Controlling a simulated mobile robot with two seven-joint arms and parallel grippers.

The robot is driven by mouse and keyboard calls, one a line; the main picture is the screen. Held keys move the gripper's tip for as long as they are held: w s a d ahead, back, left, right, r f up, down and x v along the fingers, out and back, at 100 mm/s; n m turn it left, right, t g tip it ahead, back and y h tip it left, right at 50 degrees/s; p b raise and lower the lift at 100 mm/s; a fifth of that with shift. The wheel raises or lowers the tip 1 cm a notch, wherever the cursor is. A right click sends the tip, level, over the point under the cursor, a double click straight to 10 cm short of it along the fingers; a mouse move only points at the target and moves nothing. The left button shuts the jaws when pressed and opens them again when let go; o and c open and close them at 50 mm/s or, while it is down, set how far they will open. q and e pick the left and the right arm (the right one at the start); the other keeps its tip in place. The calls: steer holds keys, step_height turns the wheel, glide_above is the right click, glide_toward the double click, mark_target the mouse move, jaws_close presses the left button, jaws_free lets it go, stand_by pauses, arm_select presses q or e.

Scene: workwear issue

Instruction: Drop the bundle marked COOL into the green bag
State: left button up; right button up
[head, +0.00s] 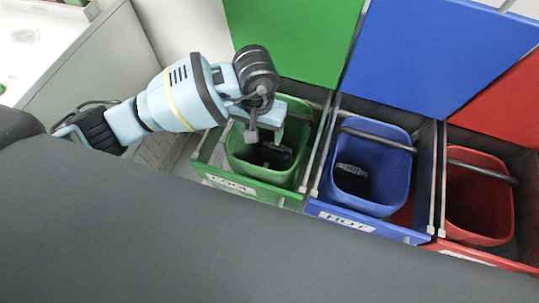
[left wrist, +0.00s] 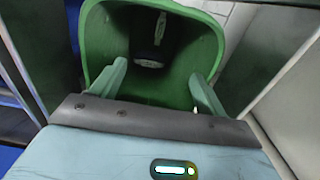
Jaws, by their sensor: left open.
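The green bag (head: 240,150) hangs open in the leftmost compartment; its mouth fills the upper middle of the left wrist view (left wrist: 100,40). A dark bundle (head: 272,156) lies low inside it. The left wrist view shows this bundle (left wrist: 148,45) with a pale label strip that I cannot read. My left gripper (head: 263,134) is over the mouth of the green bag. Its two fingers (left wrist: 158,72) stand wide apart with nothing between them, and the bundle lies beyond them, apart. My right gripper is not in view.
A blue bag (head: 385,200) to the right holds a dark bundle (head: 351,178) with a small pale label. A red bag (head: 478,205) looks empty. Raised green (head: 295,35), blue (head: 435,50) and red lids stand behind. A pale worktop (head: 35,45) is at upper left.

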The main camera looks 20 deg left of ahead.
arm_select(q)
step_height(320, 180, up, 8)
stand_by(0.6)
steer(key=shift+f, duration=0.1)
stand_by(0.5)
